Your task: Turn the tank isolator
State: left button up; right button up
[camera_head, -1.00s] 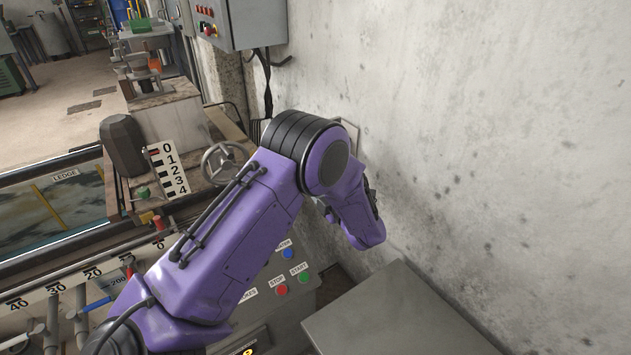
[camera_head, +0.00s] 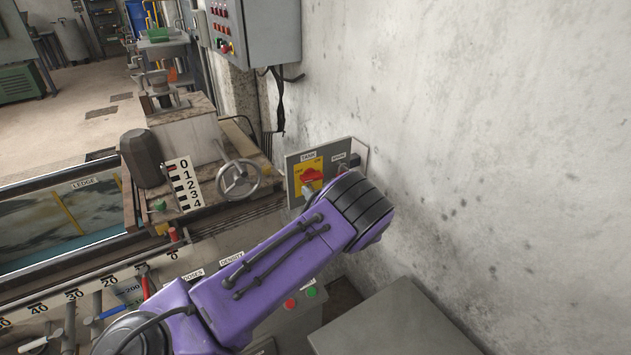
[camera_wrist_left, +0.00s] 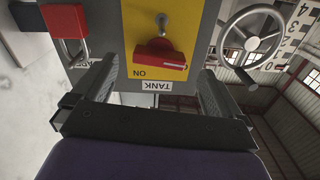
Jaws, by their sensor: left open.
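The tank isolator is a red rotary handle on a yellow plate, under a label reading TANK, on a grey wall panel. In the head view the red handle (camera_head: 312,175) shows just beyond my left wrist. In the left wrist view, which sees it upside down, the handle (camera_wrist_left: 158,57) lies roughly crosswise, with a white mark at its right end and ON printed beside it. My left gripper (camera_wrist_left: 155,75) is open, one finger on each side of the handle's line. I see no contact with it. In the head view my wrist hides most of the gripper. My right gripper is not in view.
A red padlock (camera_wrist_left: 67,30) hangs close beside the isolator. A metal handwheel (camera_head: 238,180) stands left of the panel. A control box (camera_head: 255,30) is on the wall above. The concrete wall (camera_head: 480,130) bounds the right, and a grey flat top (camera_head: 400,320) lies below.

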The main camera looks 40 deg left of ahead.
aim_at(314, 180)
pick_arm(q)
jog(key=x, duration=0.4)
jog(key=shift+w+a, duration=0.1)
jog(key=shift+a, duration=0.2)
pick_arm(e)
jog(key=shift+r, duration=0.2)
pick_arm(q)
jog(key=c, duration=1)
jog(key=shift+f+n+b, duration=0.2)
jog(key=shift+n+b, duration=0.1)
jog(key=shift+n, duration=0.2)
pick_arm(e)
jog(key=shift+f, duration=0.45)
pick_arm(q)
jog(key=shift+r+n, duration=0.1)
jog(key=shift+n, duration=0.2)
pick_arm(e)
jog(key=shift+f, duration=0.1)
pick_arm(q)
jog(key=o, duration=1)
jog(key=shift+r, duration=0.1)
jog(key=shift+d, duration=0.15)
